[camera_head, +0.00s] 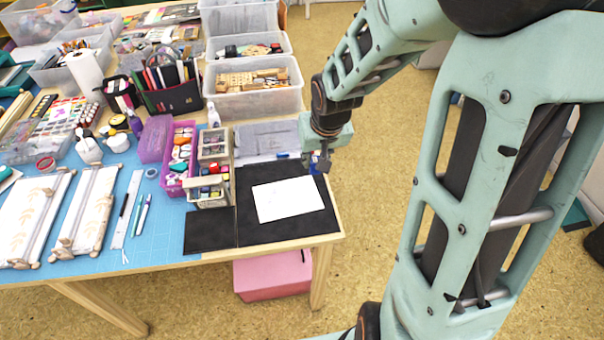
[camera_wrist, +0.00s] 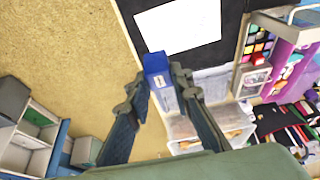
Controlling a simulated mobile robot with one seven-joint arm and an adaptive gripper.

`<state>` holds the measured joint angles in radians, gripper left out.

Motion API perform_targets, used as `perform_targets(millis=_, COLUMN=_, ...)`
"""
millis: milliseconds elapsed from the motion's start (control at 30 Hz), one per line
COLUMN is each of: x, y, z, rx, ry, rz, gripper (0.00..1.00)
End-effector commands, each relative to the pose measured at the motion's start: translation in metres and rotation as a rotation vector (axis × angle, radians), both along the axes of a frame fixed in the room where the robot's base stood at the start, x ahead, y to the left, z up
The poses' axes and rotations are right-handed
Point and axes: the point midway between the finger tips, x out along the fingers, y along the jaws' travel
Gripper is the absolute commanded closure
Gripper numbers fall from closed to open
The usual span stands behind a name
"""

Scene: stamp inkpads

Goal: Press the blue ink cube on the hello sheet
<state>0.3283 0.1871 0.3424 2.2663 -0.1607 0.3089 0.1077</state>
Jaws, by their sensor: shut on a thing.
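My gripper (camera_head: 320,160) is above the right edge of the table, near the far right corner of a black mat (camera_head: 260,232). In the wrist view my gripper (camera_wrist: 158,82) is shut on the blue ink cube (camera_wrist: 157,66), with one finger on each side of it. In the head view the blue cube (camera_head: 314,169) shows as a small blue patch below my gripper. The white sheet (camera_head: 288,200) lies flat on the black mat, and it also shows in the wrist view (camera_wrist: 180,26). No writing can be made out on it. The cube is apart from the sheet in both views.
A wooden stand with several small coloured pads (camera_head: 211,190) stands left of the mat. A purple tray (camera_head: 180,160) and clear bins (camera_head: 253,95) stand farther left and behind. A smaller black mat (camera_head: 210,232) lies beside the large one. The area around the sheet is clear.

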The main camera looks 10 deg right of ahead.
Motion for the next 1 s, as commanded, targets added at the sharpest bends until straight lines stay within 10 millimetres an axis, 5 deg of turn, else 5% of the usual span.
perform_targets(millis=33, x=0.007, y=0.000, z=-0.032, rx=0.002, ry=0.004, rz=0.007, gripper=0.97)
perform_targets(millis=300, x=0.037, y=0.000, z=-0.106, rx=0.001, ry=0.002, rz=0.050, gripper=0.97)
perform_targets(millis=1000, x=0.046, y=0.000, z=-0.163, rx=-0.001, ry=0.001, rz=0.065, gripper=0.97)
